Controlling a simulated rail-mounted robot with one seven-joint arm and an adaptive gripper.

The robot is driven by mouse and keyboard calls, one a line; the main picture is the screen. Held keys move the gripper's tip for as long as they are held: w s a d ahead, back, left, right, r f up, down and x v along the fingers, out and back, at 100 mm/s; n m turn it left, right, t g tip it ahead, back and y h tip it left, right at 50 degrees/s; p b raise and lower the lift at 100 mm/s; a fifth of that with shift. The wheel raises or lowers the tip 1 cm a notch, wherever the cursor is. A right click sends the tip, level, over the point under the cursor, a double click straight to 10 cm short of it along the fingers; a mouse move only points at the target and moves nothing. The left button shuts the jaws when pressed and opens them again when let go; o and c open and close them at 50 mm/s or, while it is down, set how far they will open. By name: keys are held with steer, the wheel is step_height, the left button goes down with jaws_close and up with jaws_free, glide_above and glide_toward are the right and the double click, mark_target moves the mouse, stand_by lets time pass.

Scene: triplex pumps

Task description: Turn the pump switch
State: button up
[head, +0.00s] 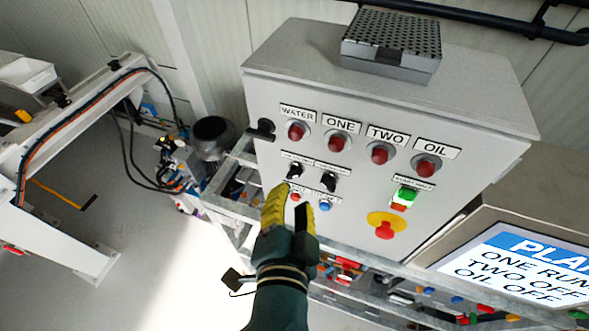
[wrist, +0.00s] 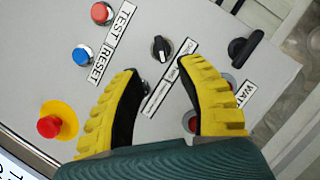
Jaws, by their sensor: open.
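Two black rotary switches sit in a row on the front of a light grey control box (head: 277,95): a left one (head: 294,171) and a right one (head: 329,181). Their small labels are too blurred to read in the head view. My gripper (head: 293,198) is open, its yellow fingers pointing at the panel just below the left switch. In the wrist view one black switch (wrist: 160,47) shows just beyond the gap between my gripper's fingertips (wrist: 158,70). The second switch is mostly hidden by the left finger. Contact with the panel cannot be told.
A red button (wrist: 101,12) and blue button (wrist: 82,56) are beside the switches. A red mushroom button (head: 384,230) is on the lower panel, under a green button (head: 407,194). Red lamps (head: 296,131) line the top. A black handle (head: 262,130) projects from the left edge.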

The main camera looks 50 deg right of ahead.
mark_target(293, 177)
steer(key=p+x, duration=0.1)
steer(key=x, duration=0.6)
steer(key=shift+w+d, duration=0.1)
steer(key=shift+w, duration=0.15)
jaws_close()
